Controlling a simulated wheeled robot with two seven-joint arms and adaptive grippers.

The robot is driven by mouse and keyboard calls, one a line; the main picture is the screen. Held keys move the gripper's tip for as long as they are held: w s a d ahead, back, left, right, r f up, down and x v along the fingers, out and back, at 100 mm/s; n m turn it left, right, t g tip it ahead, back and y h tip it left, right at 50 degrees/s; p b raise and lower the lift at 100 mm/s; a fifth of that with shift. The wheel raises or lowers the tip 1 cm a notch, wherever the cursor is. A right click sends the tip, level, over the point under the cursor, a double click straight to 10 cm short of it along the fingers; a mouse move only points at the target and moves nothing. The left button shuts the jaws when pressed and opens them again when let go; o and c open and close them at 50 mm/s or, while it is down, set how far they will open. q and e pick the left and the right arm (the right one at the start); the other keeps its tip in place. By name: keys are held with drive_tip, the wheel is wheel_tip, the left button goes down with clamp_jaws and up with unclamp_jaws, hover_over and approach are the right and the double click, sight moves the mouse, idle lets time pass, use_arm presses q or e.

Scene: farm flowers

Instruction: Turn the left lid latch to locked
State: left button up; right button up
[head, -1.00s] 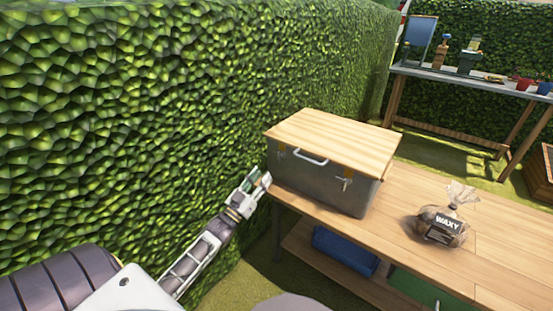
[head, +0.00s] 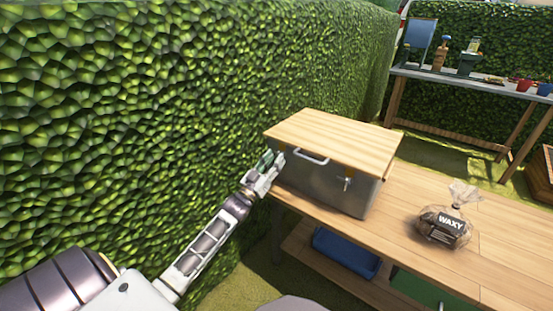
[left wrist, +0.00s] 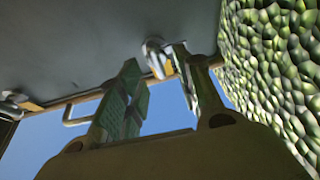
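A grey metal box (head: 315,185) with a pale wooden lid (head: 335,138) stands on a wooden table. A white handle (head: 311,158) is on its front. The right lid latch (head: 347,184) shows to the right of the handle. The left lid latch (left wrist: 154,60) shows in the left wrist view, but my left gripper (head: 276,159) hides it in the head view. That gripper is open at the box's left front corner. Its two fingers stand apart, with the latch seen between their tips; contact cannot be told. My right gripper is not in view.
A tall hedge (head: 180,110) rises close to the left of the box and my left arm. A bag marked WAXY (head: 440,227) lies on the table, right of the box. A blue bin (head: 345,252) sits on the shelf below.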

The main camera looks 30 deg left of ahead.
use_arm(q)
drive_tip(key=shift+x, duration=1)
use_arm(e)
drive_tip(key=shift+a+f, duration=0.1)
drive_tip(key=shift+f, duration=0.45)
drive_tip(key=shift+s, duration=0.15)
use_arm(q)
clamp_jaws()
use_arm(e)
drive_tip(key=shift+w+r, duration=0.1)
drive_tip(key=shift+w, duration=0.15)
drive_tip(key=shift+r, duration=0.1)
